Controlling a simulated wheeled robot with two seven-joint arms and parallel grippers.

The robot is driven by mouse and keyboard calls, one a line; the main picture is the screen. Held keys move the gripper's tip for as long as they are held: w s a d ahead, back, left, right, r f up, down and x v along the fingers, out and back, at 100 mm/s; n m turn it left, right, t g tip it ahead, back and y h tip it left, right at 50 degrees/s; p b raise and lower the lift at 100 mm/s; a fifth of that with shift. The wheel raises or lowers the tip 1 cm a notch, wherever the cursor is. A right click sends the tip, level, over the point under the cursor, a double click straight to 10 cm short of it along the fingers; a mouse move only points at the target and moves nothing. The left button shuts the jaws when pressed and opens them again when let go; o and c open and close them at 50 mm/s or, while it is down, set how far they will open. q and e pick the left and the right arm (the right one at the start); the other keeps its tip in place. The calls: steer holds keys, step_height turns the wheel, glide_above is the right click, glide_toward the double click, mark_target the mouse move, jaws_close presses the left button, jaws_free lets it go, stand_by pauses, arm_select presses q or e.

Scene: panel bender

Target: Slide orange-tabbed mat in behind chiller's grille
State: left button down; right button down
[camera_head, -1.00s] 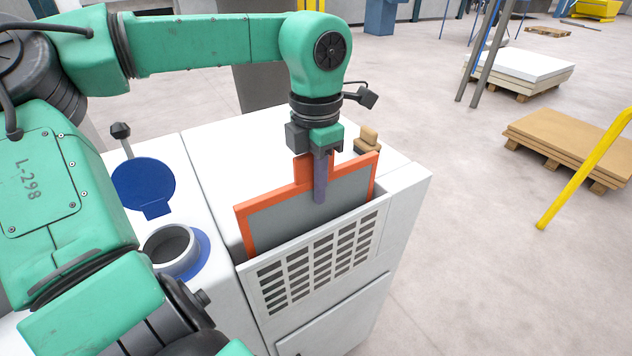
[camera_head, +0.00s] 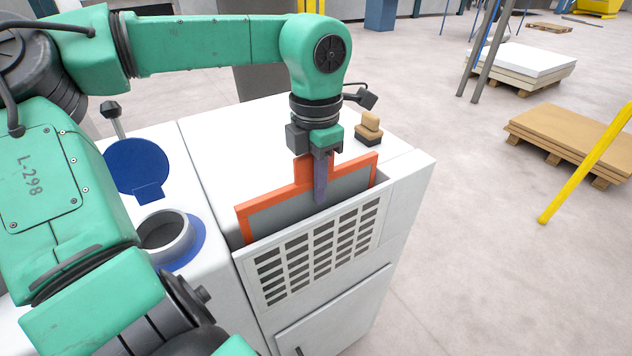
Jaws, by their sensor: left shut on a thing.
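The mat (camera_head: 282,212) is a grey panel with an orange frame and an orange tab at its top middle. It stands upright behind the chiller's grille (camera_head: 318,249), with its lower part hidden by the grille. Its top edge and part of its grey face show above the slot. My left gripper (camera_head: 320,190) points down from above and is shut on the mat's orange tab. The chiller (camera_head: 240,142) is a white cabinet with the slotted grille on its front face. My right gripper is not in view.
A wooden-handled brush or block (camera_head: 369,129) lies on the chiller's top, right of my left gripper. A round blue lid (camera_head: 137,168) stands open beside a grey filler neck (camera_head: 163,232) at the left. Pallets with sheets (camera_head: 565,140) and a yellow rail (camera_head: 590,163) are farther right.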

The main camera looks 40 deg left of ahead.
arm_select(q)
steer(key=shift+f, duration=0.3)
steer(key=c, duration=0.8)
jaws_free()
steer(key=shift+r, duration=0.1)
step_height(320, 180, up, 14)
steer(key=shift+r, duration=0.2)
steer(key=shift+f, duration=0.1)
